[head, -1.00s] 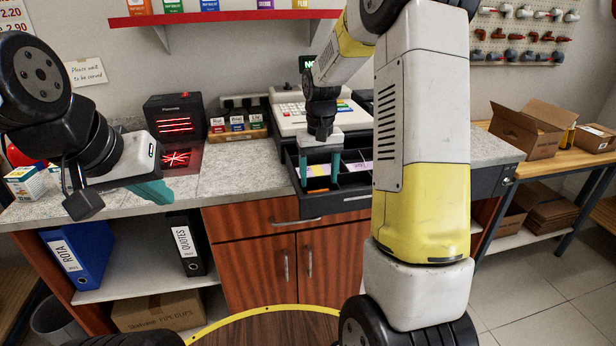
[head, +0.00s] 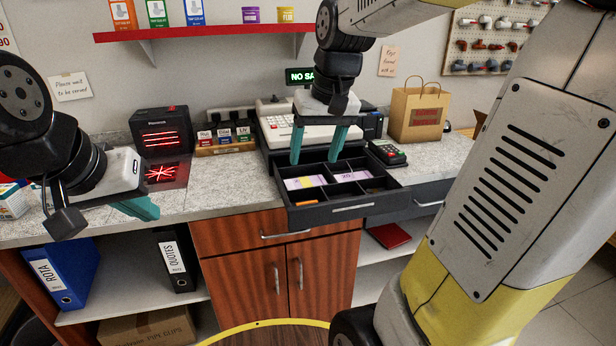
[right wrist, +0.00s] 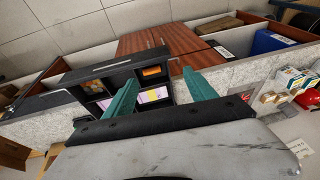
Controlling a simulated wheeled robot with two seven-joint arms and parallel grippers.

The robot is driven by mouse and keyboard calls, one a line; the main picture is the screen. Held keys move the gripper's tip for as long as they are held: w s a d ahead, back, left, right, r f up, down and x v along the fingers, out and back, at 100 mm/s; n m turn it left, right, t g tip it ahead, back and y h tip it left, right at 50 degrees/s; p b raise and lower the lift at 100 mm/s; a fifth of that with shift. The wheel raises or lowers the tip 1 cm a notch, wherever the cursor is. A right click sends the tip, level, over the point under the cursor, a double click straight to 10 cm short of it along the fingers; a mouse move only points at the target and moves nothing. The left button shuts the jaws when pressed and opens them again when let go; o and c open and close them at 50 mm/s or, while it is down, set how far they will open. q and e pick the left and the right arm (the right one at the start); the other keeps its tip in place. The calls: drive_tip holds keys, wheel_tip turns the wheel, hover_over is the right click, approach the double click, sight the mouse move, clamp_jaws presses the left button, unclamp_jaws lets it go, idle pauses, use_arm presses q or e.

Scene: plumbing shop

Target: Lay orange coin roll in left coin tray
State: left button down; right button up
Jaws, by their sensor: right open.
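The orange coin roll (head: 306,203) lies in the front left compartment of the open cash drawer (head: 352,208), the left coin tray. In the right wrist view the roll (right wrist: 152,71) shows inside that compartment, apart from my fingers. My right gripper (head: 318,150) is open and empty above the back of the drawer, with its two teal fingers spread; they also show in the right wrist view (right wrist: 161,90). My left gripper (head: 138,207) is over the counter's front edge at the left, its finger gap not clear.
Banknotes (head: 304,183) lie in the back compartments. A scanner (head: 160,135) stands left. The counter (head: 235,180) left of the drawer is clear.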

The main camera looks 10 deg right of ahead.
drive_tip(key=s+a+t+y, duration=0.1)
drive_tip(key=s+t, duration=0.2)
drive_tip(key=s, duration=0.8)
drive_tip(key=shift+s+a+f, duration=0.3)
drive_tip(key=shift+f, duration=0.15)
drive_tip(key=shift+c, duration=0.3)
